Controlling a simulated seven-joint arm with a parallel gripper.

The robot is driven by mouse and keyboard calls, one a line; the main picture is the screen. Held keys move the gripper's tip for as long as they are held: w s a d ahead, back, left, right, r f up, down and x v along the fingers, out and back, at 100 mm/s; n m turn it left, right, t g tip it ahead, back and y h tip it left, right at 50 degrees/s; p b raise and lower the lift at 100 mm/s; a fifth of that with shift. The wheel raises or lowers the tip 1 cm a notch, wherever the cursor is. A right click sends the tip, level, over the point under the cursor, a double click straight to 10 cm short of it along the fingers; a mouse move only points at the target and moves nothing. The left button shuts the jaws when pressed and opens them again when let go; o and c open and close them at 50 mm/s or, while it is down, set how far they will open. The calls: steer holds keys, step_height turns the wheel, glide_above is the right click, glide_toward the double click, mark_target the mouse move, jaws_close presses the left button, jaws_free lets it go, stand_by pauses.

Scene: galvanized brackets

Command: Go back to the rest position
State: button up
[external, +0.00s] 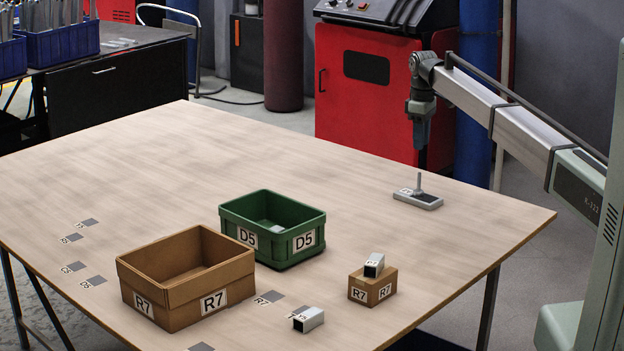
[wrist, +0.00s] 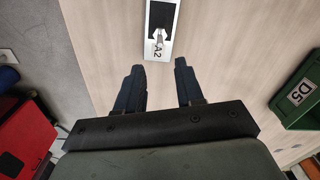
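My gripper (external: 422,150) hangs pointing down at the back right of the table, close to a small grey plate (external: 428,201) with an upright peg. In the wrist view my gripper (wrist: 158,68) has its two dark fingers apart, with nothing between them. The plate, marked A2, shows in the wrist view (wrist: 161,48) just beyond the fingertips, with a dark patch on it. I cannot tell the exact height of the fingertips above the table.
A green bin D5 (external: 297,259) and a brown box R7 (external: 140,276) stand front left of the plate. A small brown box (external: 372,293) carries a metal tube piece (external: 374,265); another tube (external: 308,320) lies near the front edge. The table's back left is clear.

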steer(key=shift+d, duration=0.1)
